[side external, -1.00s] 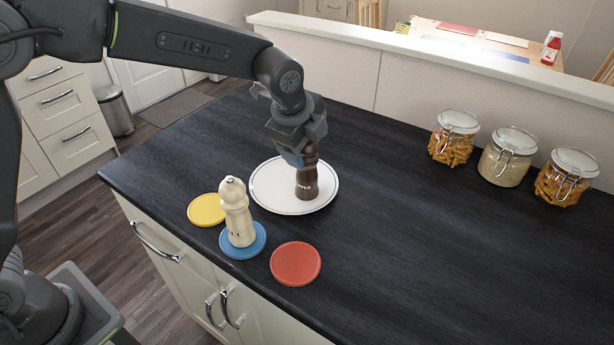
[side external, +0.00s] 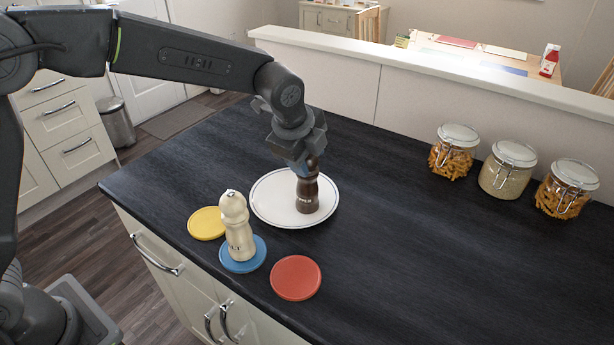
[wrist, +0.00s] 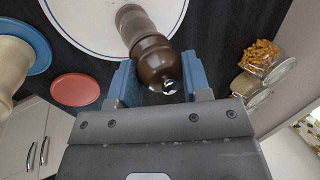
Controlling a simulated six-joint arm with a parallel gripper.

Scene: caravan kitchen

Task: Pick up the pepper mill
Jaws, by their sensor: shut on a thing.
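The dark brown pepper mill (side external: 307,194) stands upright over the white plate (side external: 270,213), its base at or very near the plate surface. My gripper (side external: 308,165) comes down from above and is shut on the mill's upper part. In the wrist view, the blue jaws of my gripper (wrist: 160,78) sit either side of the mill's rounded head (wrist: 154,62). The far side of the grip is hidden in the side view. A cream mill (side external: 238,228) stands upright on a blue coaster (side external: 240,266), apart from my gripper.
A yellow coaster (side external: 206,223) and a red coaster (side external: 296,278) lie near the counter's front edge. Three clip-top jars, of pasta (side external: 452,153), pale grains (side external: 507,170) and pasta (side external: 566,190), stand at the back right by the ledge. The dark counter (side external: 400,260) is clear between.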

